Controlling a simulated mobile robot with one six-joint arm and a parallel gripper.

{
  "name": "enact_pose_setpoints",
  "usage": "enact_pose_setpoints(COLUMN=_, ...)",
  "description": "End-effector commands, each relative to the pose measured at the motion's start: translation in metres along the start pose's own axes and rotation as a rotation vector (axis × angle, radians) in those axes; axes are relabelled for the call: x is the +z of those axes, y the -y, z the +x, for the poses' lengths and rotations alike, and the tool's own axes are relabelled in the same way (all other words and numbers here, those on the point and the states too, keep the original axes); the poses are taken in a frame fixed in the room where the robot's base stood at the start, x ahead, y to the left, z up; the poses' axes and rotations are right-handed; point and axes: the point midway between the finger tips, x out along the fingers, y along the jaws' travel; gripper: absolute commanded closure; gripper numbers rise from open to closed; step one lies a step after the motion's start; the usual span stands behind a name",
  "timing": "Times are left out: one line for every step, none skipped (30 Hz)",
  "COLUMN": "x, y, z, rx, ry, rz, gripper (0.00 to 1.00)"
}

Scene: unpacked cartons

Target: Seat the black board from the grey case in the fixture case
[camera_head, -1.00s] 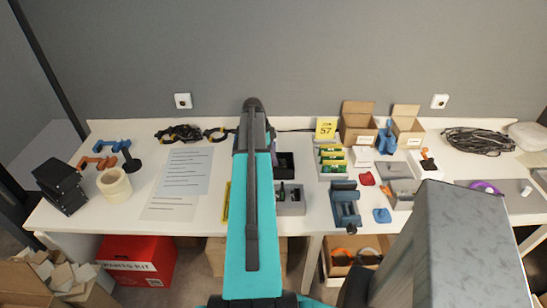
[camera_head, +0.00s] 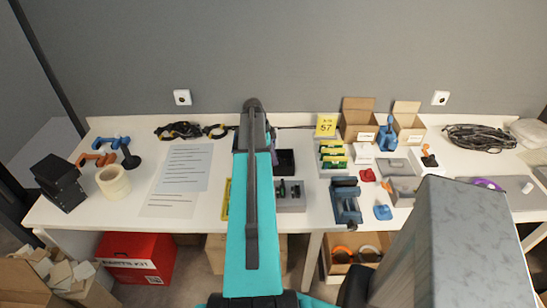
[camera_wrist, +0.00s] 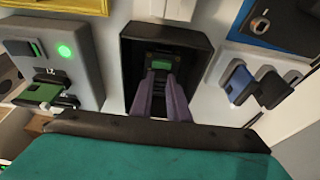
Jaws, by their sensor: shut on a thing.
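My gripper (camera_wrist: 160,77) shows in the wrist view as two purple fingers reaching into a black open case (camera_wrist: 197,55). The fingertips are close together on a dark board with a green patch (camera_wrist: 160,63) inside that case; its lower part is hidden, so I cannot tell how deep it sits. A grey case (camera_wrist: 85,62) with a lit green light stands to the left, with green and dark parts in its slots.
In the wrist view, blue-and-grey parts (camera_wrist: 238,82) lie right of the black case, and a blue case (camera_wrist: 265,20) is at the top right. Paper sheets (camera_head: 185,170) lie left.

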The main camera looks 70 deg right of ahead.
Motion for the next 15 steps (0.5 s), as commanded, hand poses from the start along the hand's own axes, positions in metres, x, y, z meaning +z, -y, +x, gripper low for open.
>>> enact_pose_setpoints(x=0.0005, y=0.0001, z=0.0016, rx=0.0, ry=0.0, rz=0.0, gripper=1.0)
enact_pose_setpoints(x=0.0003, y=0.0001, z=0.0011, rx=0.0, ry=0.0, rz=0.0, gripper=0.82)
enact_pose_setpoints(x=0.0002, y=0.0001, z=0.0007, rx=0.0, ry=0.0, rz=0.0, gripper=0.75)
enact_pose_setpoints(x=0.0002, y=0.0001, z=0.0007, rx=0.0, ry=0.0, rz=0.0, gripper=0.7)
enact_pose_setpoints(x=0.0002, y=0.0, z=0.0007, rx=0.0, ry=0.0, rz=0.0, gripper=0.65)
enact_pose_setpoints(x=0.0002, y=0.0, z=0.0008, rx=0.0, ry=0.0, rz=0.0, gripper=0.63)
enact_pose_setpoints(x=0.0002, y=0.0001, z=0.0008, rx=0.0, ry=0.0, rz=0.0, gripper=0.63)
enact_pose_setpoints(x=0.0002, y=0.0001, z=0.0008, rx=0.0, ry=0.0, rz=0.0, gripper=0.63)
enact_pose_setpoints(x=0.0002, y=0.0001, z=0.0008, rx=0.0, ry=0.0, rz=0.0, gripper=0.63)
enact_pose_setpoints(x=0.0002, y=0.0001, z=0.0008, rx=0.0, ry=0.0, rz=0.0, gripper=0.63)
enact_pose_setpoints(x=0.0003, y=0.0001, z=0.0009, rx=0.0, ry=0.0, rz=0.0, gripper=0.63)
enact_pose_setpoints(x=0.0003, y=0.0001, z=0.0008, rx=0.0, ry=0.0, rz=0.0, gripper=0.63)
enact_pose_setpoints(x=0.0003, y=0.0001, z=0.0006, rx=0.0, ry=0.0, rz=0.0, gripper=0.63)
enact_pose_setpoints(x=0.0003, y=0.0001, z=0.0003, rx=0.0, ry=0.0, rz=0.0, gripper=0.63)
enact_pose_setpoints(x=0.0004, y=0.0001, z=-0.0004, rx=0.0, ry=0.0, rz=0.0, gripper=0.63)
